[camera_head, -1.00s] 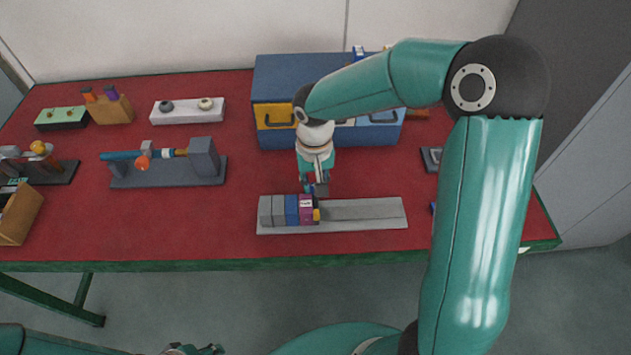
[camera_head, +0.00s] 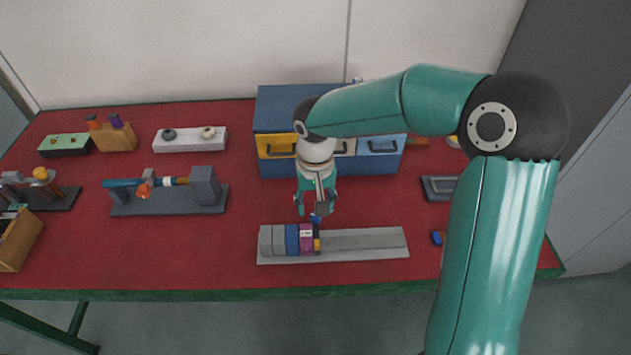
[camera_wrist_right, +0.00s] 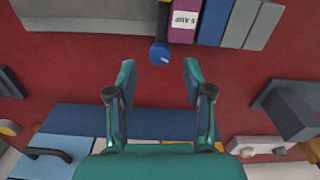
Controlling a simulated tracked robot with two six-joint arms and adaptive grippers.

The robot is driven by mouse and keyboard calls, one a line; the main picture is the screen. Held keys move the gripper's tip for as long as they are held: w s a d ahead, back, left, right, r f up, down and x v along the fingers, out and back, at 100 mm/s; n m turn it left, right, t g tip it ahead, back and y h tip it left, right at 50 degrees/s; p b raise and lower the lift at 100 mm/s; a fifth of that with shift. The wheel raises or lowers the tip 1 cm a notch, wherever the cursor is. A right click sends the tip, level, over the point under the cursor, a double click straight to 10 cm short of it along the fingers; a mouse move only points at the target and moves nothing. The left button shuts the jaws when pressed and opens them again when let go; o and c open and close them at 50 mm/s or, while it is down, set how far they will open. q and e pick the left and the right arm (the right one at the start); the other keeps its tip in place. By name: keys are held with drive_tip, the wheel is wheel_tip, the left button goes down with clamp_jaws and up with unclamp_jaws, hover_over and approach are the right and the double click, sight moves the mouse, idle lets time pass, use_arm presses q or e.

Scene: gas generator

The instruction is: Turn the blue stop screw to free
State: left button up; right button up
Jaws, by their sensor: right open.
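The blue stop screw (camera_head: 316,219) sticks out from the back side of the block row on a grey rail (camera_head: 365,239). In the right wrist view the screw (camera_wrist_right: 160,53) is a round blue knob with a pale mark on its face. My right gripper (camera_head: 315,208) is open behind the rail, its fingers pointing at the screw. In the wrist view the right gripper's fingertips (camera_wrist_right: 158,72) are spread to either side of the knob, just short of it, with clear gaps. Nothing is between the fingers. My left gripper is not in view.
Beside the screw stands a magenta block (camera_head: 306,240) with a white label, then blue and grey blocks. A blue drawer cabinet (camera_head: 280,116) stands behind my gripper. A grey fixture with a blue rod (camera_head: 206,187) is to the left. Red table (camera_head: 240,240) lies bare between them.

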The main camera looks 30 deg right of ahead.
wheel_tip(320, 180, up, 8)
drive_tip(key=shift+r, duration=0.25)
